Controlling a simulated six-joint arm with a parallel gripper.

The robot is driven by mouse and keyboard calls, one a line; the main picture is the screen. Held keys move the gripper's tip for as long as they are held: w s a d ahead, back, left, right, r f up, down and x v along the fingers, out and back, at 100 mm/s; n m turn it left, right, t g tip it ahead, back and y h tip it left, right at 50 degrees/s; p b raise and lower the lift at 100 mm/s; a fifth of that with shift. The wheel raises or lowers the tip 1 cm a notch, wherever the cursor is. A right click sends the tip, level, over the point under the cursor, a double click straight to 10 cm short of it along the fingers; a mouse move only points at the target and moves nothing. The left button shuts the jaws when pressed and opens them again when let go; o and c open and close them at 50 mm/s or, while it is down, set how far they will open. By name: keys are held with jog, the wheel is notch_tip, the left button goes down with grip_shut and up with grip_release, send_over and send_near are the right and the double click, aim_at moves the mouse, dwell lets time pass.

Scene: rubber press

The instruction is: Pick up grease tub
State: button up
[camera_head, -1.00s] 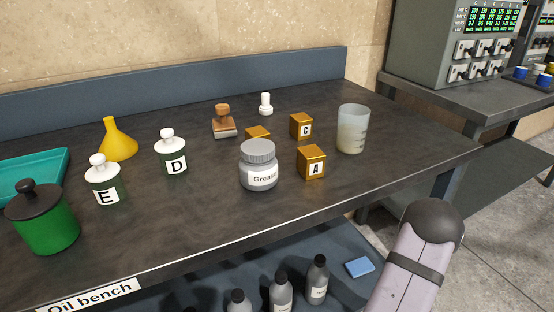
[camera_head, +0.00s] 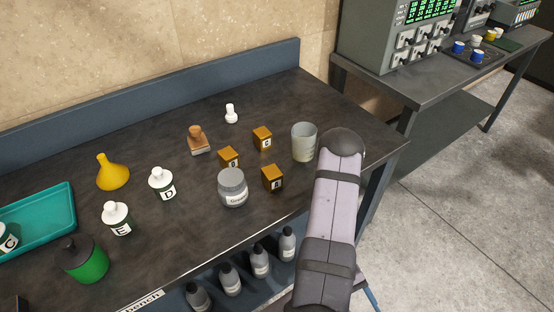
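The grease tub (camera_head: 232,187) is a grey jar with a ridged lid and a white label. It stands upright on the dark oil bench (camera_head: 200,235), near its front edge. My arm (camera_head: 331,215) reaches up from the bottom of the view, to the right of the tub, with a dark rounded joint at its top. My gripper is not visible. Nothing is seen touching the tub.
Letter-marked amber boxes (camera_head: 272,178) stand right of and behind the tub, with a translucent beaker (camera_head: 304,142) beyond. Dropper bottle D (camera_head: 162,184) is to its left. A stamp (camera_head: 198,139) is behind. Bare bench lies in front. Bottles (camera_head: 260,261) stand on the lower shelf.

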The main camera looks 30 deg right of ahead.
aim_at(227, 187)
notch_tip(227, 187, up, 19)
jog(key=d+n+g+h+p, duration=0.2)
jog(key=n+h+p, duration=0.4)
jog(key=p, duration=0.4)
jog(key=w+r+n+t+h+b, duration=0.25)
jog(key=w+r+n+h, duration=0.35)
jog(key=w+r, duration=0.6)
jog(key=w+a+r+n+t+h, duration=0.2)
jog(key=w+a+r+n+t, duration=0.35)
jog(key=w+a+r, duration=0.3)
jog(key=w+a+n+t+p, duration=0.2)
jog(key=w+a+n+t, duration=0.1)
jog(key=a+n+t, duration=0.1)
jog(key=w+a+f+n+t+y+p, duration=0.1)
jog(key=w+a+n+t+p, duration=0.1)
jog(key=w+a+n+t, duration=0.1)
jog(key=w+a+f+n+t+p, duration=0.1)
jog(key=w+a+n+t+p, duration=0.1)
jog(key=w+a+n+t, duration=0.2)
jog(key=shift+a+n+t+y, duration=0.4)
jog(key=shift+a+n+t, duration=0.35)
jog(key=shift+a+t, duration=0.8)
jog(key=shift+w+a+f+n+t+y, duration=0.15)
jog(key=shift+a+f+n+t+y, duration=0.35)
jog(key=shift+f+n+y, duration=0.25)
jog(key=shift+p+x, duration=0.85)
jog(key=shift+x, duration=0.5)
jog(key=shift+p+x, duration=0.4)
jog(key=shift+x, duration=0.75)
jog(key=shift+r, duration=0.1)
